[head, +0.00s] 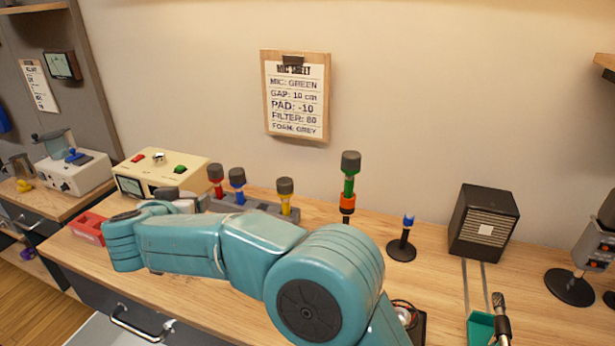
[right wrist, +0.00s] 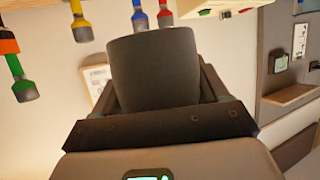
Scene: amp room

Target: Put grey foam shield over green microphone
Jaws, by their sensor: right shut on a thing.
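The green microphone (head: 349,183) stands upright on the bench, with a dark grey head and an orange band below its green body. In the right wrist view, which is upside down, it shows at the left edge (right wrist: 15,66). My right gripper (right wrist: 158,92) is shut on the grey foam shield (right wrist: 152,70), a dark cup-like cylinder filling the middle of that view. In the head view my right arm reaches across to the left, and the gripper is mostly hidden near the cream device. The shield is apart from the green microphone. My left gripper is not in view.
Red (head: 216,180), blue (head: 237,184) and yellow (head: 285,196) microphones stand in a grey rack (head: 262,207) left of the green one. A red bin (head: 88,228) and cream device (head: 130,182) are further left. A small stand (head: 402,244) and dark speaker (head: 483,222) are right.

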